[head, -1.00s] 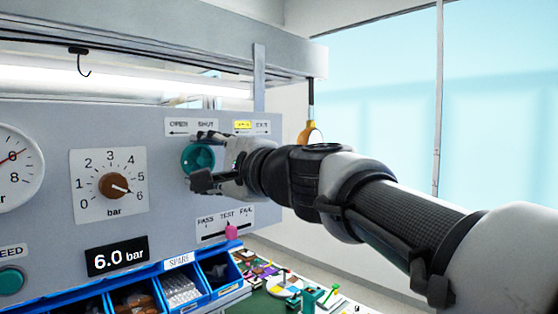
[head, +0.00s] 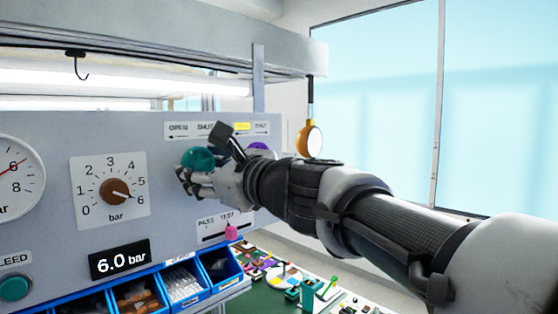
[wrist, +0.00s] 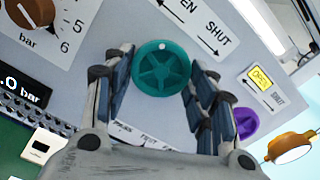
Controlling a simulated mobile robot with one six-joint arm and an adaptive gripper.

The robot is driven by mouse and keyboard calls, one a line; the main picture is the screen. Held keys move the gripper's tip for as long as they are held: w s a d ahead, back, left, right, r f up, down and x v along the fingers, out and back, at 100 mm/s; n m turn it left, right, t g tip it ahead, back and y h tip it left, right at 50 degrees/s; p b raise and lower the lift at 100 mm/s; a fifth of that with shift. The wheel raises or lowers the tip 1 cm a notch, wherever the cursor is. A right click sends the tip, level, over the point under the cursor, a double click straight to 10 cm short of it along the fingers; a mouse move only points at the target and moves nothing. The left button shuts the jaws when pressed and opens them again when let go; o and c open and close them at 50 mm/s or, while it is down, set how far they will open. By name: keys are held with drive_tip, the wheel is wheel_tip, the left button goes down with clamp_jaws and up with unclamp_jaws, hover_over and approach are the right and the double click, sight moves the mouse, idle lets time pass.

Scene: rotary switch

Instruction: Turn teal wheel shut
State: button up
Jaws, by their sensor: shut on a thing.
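The teal wheel (head: 199,158) is on the grey panel under an OPEN/SHUT label (head: 190,129) with arrows. In the wrist view the teal wheel (wrist: 162,68) shows its spokes and a small pale dot on the rim nearest the label. The fingers hide part of the rim in the head view.
A purple wheel (wrist: 246,122) is close to the right, below a label with a yellow OPEN tag (wrist: 260,78). A brown knob (head: 116,190) and a 6.0 bar display (head: 119,259) are left. A pink slider (head: 231,232) and blue bins (head: 219,268) are below. An orange-rimmed item (head: 309,140) hangs right.

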drive_tip(key=m+p, duration=0.1)
drive_tip(key=m, duration=0.2)
drive_tip(key=shift+m, duration=0.4)
drive_tip(key=shift+s+a+m+p, duration=0.1)
drive_tip(key=shift+m+p, duration=0.9)
drive_tip(key=shift+m, duration=0.7)
drive_tip(key=o, duration=1)
drive_tip(key=shift+o, duration=0.2)
drive_tip(key=v, duration=1.2)
drive_tip(key=shift+s+f, duration=0.1)
